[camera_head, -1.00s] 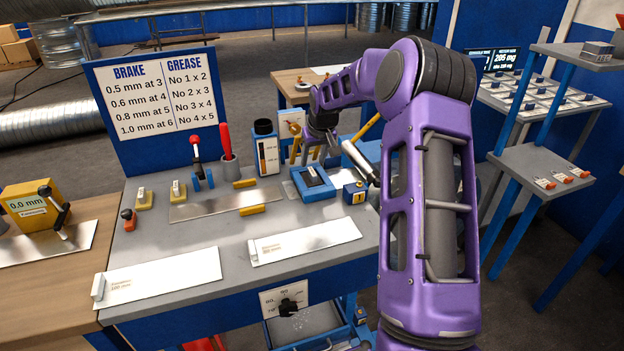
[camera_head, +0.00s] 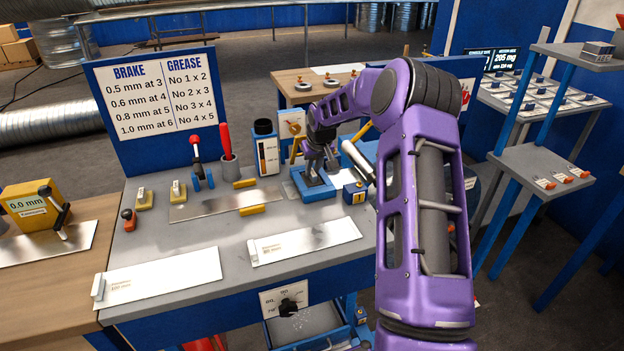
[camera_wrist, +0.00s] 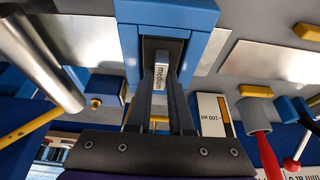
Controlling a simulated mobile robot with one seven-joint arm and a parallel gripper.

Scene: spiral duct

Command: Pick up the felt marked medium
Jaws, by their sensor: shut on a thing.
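The felt marked medium (camera_wrist: 162,70) shows in the wrist view as a small piece with a white label, between my gripper's fingers. My gripper (camera_wrist: 161,75) is shut on it. The felt is at the dark recess of a blue holder (camera_wrist: 205,15), which surrounds the fingertips on three sides in that view. In the head view the blue holder (camera_head: 322,194) stands on the grey bench, and my gripper (camera_head: 315,176) reaches down into it from above. The felt is hidden there. I cannot tell whether it still touches the holder's bottom.
A bottle with an orange scale (camera_head: 267,152) stands left. Metal sheets (camera_head: 305,241) lie in front. A sign board (camera_head: 155,100) rises at the back left.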

